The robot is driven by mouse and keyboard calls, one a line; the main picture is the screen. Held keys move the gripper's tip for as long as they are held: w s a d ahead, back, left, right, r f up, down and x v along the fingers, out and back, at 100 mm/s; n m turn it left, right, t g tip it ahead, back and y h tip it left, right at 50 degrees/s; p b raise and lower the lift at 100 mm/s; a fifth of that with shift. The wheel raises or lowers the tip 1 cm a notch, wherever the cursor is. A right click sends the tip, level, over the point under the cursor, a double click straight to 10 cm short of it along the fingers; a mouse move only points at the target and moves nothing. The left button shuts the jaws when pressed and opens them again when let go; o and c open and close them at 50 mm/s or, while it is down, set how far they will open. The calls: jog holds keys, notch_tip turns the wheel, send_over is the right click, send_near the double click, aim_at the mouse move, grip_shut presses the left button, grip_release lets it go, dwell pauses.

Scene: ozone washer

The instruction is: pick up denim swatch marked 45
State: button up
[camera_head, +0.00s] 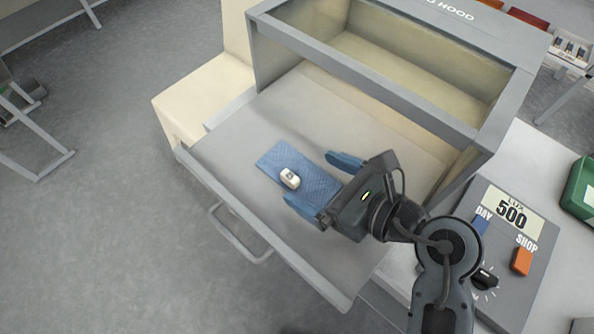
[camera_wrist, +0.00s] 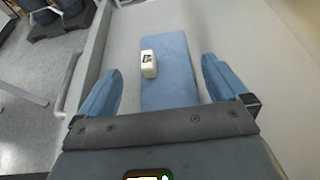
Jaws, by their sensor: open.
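The blue denim swatch (camera_head: 318,184) lies flat in the grey pulled-out drawer or tray under the hood. A small off-white tag or block (camera_head: 290,178) with a dark mark sits on its left part; the number is too small to read. In the wrist view the swatch (camera_wrist: 178,85) lies lengthwise ahead of the gripper, and the white block (camera_wrist: 148,64) is near its left edge. My gripper (camera_head: 317,180) is open and empty, with its two blue fingers on either side of the swatch. In the wrist view the fingers (camera_wrist: 160,90) stand apart left and right of it.
The tray's raised rim (camera_head: 250,222) and handle (camera_head: 238,238) run along the front left. The hood's grey frame (camera_head: 365,75) rises behind. A control box reading LUX 500 (camera_head: 505,235) stands at the right. Bare tray floor (camera_head: 320,110) lies behind the swatch.

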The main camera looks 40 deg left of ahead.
aim_at(277, 157)
jog(key=shift+w+x, duration=0.15)
jog(key=shift+x, duration=1.25)
jog(key=shift+w+x, duration=0.1)
jog(key=shift+x, duration=1.25)
jog(key=shift+c, duration=0.4)
jog(key=shift+r, duration=0.1)
jog(key=c, duration=0.9)
